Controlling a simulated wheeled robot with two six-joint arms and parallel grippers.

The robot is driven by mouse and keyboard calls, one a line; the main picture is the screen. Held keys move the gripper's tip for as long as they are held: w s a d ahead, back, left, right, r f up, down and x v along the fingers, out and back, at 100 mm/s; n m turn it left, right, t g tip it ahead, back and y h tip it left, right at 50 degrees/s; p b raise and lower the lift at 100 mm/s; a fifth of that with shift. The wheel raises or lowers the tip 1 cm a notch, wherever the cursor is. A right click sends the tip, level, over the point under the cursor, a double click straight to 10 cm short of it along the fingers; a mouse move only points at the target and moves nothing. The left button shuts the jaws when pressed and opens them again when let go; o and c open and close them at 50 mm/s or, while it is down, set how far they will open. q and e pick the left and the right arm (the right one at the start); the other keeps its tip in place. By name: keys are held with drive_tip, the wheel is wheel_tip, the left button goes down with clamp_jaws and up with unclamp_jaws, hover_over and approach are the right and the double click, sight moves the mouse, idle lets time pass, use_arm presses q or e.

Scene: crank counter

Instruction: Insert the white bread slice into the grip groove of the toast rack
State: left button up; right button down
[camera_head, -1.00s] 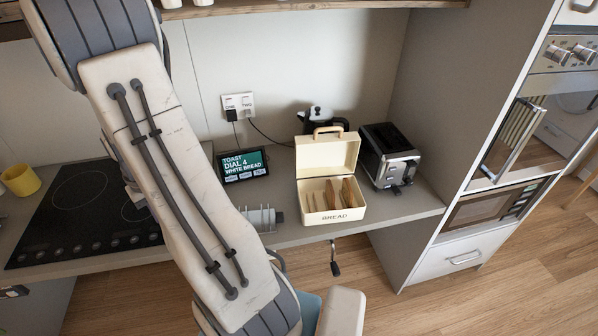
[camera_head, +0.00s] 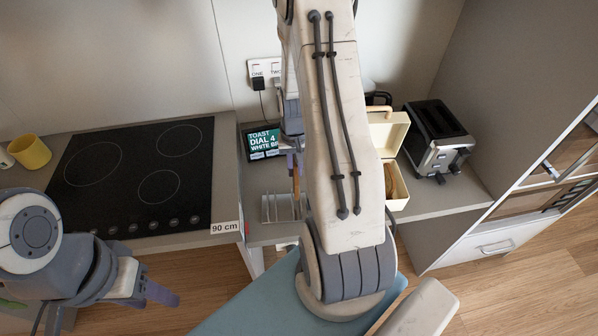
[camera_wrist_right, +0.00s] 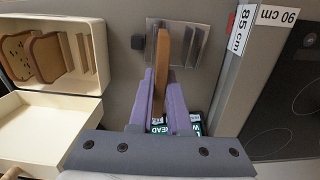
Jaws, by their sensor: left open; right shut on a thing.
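My right gripper (camera_wrist_right: 163,98) is shut on a brown-edged bread slice (camera_wrist_right: 162,50), seen edge-on between its purple fingers. In the head view the slice (camera_head: 296,188) hangs upright below my right gripper (camera_head: 292,146), at the right part of the toast rack (camera_head: 270,208). In the right wrist view the slice's far end overlaps the rack's thin plates (camera_wrist_right: 190,45); I cannot tell whether it is inside a groove or above it. My arm hides part of the rack. My left gripper (camera_head: 150,294) is open and empty at the lower left, in front of the counter.
The open cream bread bin (camera_head: 398,195) stands right of my arm; several slices (camera_wrist_right: 48,55) show inside it. A toaster (camera_head: 437,140) stands further right. The display (camera_head: 264,143) reads Dial 4, white bread. A black hob (camera_head: 135,180) and yellow mug (camera_head: 30,152) are left.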

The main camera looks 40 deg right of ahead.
drive_tip(key=shift+f, duration=0.75)
drive_tip(key=shift+s, duration=0.1)
drive_tip(key=shift+s+r, duration=0.1)
drive_tip(key=shift+f+b, duration=1.6)
drive_tip(key=shift+f, duration=0.55)
drive_tip(key=shift+f+b, duration=1.85)
drive_tip(key=shift+f, duration=0.65)
drive_tip(key=c, duration=0.8)
unclamp_jaws()
